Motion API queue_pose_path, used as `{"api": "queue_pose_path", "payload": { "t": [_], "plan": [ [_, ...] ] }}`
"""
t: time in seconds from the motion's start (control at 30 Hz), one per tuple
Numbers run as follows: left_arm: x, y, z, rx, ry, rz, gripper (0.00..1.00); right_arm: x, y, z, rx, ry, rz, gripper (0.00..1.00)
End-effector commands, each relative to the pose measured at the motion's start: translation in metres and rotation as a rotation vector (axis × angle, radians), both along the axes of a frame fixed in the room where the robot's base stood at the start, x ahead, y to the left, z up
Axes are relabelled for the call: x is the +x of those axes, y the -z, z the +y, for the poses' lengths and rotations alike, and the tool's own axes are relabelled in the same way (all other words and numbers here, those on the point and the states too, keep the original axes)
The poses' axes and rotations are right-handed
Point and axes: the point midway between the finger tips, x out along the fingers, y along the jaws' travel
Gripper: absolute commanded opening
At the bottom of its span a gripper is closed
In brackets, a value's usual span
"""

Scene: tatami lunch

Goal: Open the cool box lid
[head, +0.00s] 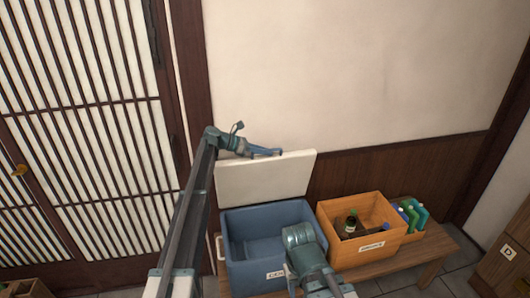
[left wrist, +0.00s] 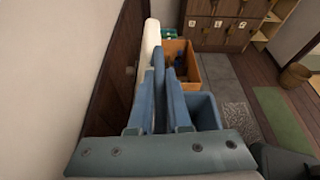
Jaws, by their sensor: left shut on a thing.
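The cool box (head: 262,240) is a blue open-topped box on a low wooden bench, with a white label on its front. Its white lid (head: 262,180) stands raised, roughly upright, along the box's back side near the wall. The inside of the box shows and looks empty where I can see it. My left gripper (head: 278,152) is at the top edge of the lid, shut on it. In the left wrist view its two blue fingers reach toward the white lid (left wrist: 151,38), with the blue box (left wrist: 207,112) below right.
An orange crate (head: 329,214) with bottles stands just right of the cool box, and green bottles (head: 419,217) stand beyond it. The wall is close behind the lid. One of my arm links covers the box's front right corner. A slatted door (head: 85,120) is at left.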

Motion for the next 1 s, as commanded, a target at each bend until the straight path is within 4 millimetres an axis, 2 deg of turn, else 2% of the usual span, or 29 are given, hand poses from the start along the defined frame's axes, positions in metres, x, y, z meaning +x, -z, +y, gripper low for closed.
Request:
{"api": "queue_pose_path", "payload": {
  "t": [0.1,0.13,0.27,0.3,0.67,0.77,1.0],
  "plan": [
    [0.000,0.001,0.001,0.003,-0.002,0.000,0.00,0.000,0.000,0.000,0.000,0.000,0.000,0.50],
    [0.000,0.001,0.001,0.003,-0.002,0.000,0.20,0.000,0.000,0.000,0.000,0.000,0.000,0.50],
    [0.000,0.001,0.001,0.002,-0.002,0.000,0.43,0.000,0.000,0.000,0.000,0.000,0.000,0.50],
    [0.000,0.001,0.001,0.002,-0.001,0.000,0.46,0.000,0.000,0.000,0.000,0.000,0.000,0.50],
    [-0.002,-0.004,0.006,0.001,-0.001,0.000,0.46,0.000,-0.004,0.000,0.000,0.000,0.000,0.50],
    [-0.005,-0.011,0.018,0.001,-0.001,0.000,0.46,0.000,-0.011,0.000,0.000,0.000,0.000,0.50],
    [-0.019,-0.033,0.065,0.001,-0.003,0.000,0.46,0.000,-0.033,0.000,0.000,0.000,0.000,0.50]
  ]
}}
